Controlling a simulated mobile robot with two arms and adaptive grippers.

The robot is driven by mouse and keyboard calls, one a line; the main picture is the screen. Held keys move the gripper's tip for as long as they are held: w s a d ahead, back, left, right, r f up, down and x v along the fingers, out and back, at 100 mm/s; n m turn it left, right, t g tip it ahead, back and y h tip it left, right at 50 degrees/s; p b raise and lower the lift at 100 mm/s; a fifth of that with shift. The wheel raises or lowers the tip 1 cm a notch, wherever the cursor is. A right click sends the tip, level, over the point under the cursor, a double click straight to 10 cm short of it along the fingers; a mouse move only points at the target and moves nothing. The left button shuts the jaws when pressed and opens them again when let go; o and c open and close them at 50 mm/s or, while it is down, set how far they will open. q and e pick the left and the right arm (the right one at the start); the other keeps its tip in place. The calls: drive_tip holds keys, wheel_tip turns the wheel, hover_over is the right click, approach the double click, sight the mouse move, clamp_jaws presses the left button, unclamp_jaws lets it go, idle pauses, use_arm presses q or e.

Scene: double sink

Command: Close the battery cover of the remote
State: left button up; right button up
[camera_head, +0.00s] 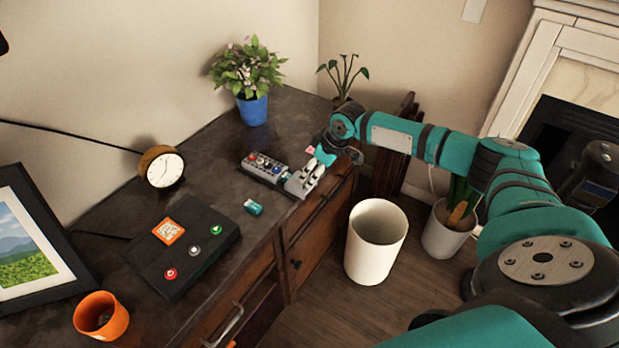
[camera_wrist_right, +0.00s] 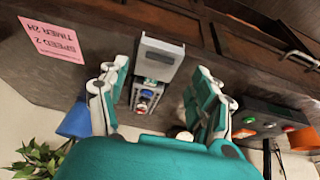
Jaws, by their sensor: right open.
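The remote (camera_head: 262,168) is a grey box with coloured buttons, lying on the dark cabinet top near its front edge. In the right wrist view the remote (camera_wrist_right: 146,98) lies between my fingers. Its light grey battery cover (camera_wrist_right: 160,58) stands out from the near end, apparently swung open. A bit of teal shows by the cover's base, perhaps a battery. My right gripper (camera_wrist_right: 160,88) is open, with one finger on each side of the remote and no visible grip on it. In the head view my right gripper (camera_head: 311,172) partly hides the cover end. My left gripper is not in view.
A small teal block (camera_head: 253,207) lies near the front edge. A black button panel (camera_head: 187,247), a round clock (camera_head: 162,168), an orange cup (camera_head: 101,316) and a blue potted plant (camera_head: 252,108) share the top. A white bin (camera_head: 375,242) stands on the floor.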

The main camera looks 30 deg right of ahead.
sight(301, 184)
drive_tip(key=shift+x, duration=2.45)
